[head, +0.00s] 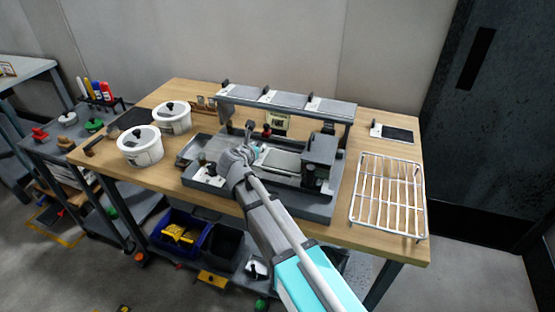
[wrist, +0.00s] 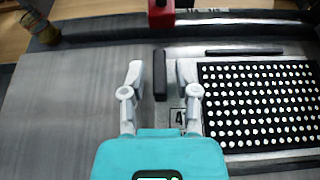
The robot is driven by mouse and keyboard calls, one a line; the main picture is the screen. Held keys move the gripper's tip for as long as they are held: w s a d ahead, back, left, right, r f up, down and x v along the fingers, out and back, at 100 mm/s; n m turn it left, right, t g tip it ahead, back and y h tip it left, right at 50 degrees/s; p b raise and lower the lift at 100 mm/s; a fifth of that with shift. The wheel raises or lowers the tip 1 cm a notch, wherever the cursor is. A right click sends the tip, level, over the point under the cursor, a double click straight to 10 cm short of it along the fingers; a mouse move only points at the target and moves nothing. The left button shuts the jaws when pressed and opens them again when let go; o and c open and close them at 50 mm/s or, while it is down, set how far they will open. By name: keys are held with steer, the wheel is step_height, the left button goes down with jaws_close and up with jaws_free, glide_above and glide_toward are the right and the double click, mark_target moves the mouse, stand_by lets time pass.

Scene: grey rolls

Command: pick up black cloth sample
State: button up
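In the head view, a white plate with a plain black patch (head: 398,134) and a small dark handle at its left end lies at the right back of the bench. I cannot tell for certain that it is the named cloth sample. My gripper (wrist: 161,76) is open in the wrist view, its fingers on either side of a black bar handle (wrist: 159,85) with gaps on both sides. A partly covered number label (wrist: 177,118) and a black panel with white dots (wrist: 260,105) lie to the right. In the head view my gripper (head: 232,160) is over the grey machine.
The grey machine (head: 318,208) has a red knob (head: 267,130) and a block at its right. A raised rack (head: 340,118) behind it holds several grey-topped plates. Two white pots (head: 141,150) stand left. A wire rack (head: 390,195) stands right.

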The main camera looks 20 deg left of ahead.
jaws_close()
steer(key=shift+r, duration=0.15)
step_height(320, 180, up, 18)
steer(key=p, duration=1.8)
